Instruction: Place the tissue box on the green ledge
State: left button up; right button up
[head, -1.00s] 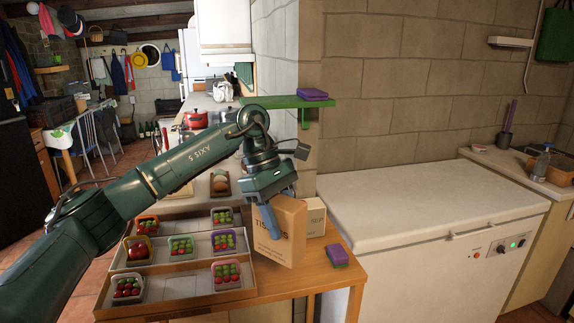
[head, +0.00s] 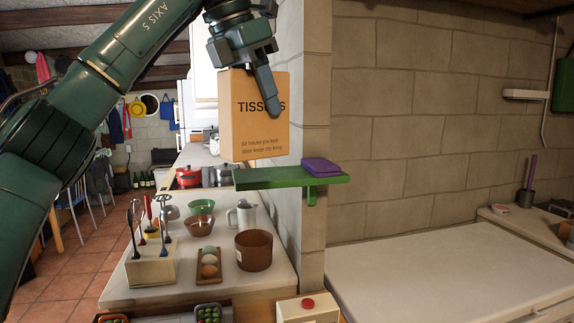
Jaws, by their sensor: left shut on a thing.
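The orange tissue box (head: 240,131), with TISSUES printed on it, is upright in my left gripper (head: 268,92). The gripper is shut on its upper part, and one finger lies across the front face. The green ledge (head: 262,180) is a narrow shelf on the stone wall corner, with a green bracket below. In the picture the box is above the left part of the ledge, its lower edge just over the ledge surface; I cannot tell whether they touch. My right gripper is not in view.
A purple folded item (head: 321,167) lies on the right part of the ledge. Below stand a brown pot (head: 253,251), a utensil holder (head: 151,264) and an egg tray (head: 208,265) on a counter. A white chest freezer (head: 450,270) is at right.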

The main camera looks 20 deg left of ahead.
aim_at(261, 174)
jog(key=i+j, duration=0.55)
jog(key=i, duration=0.2)
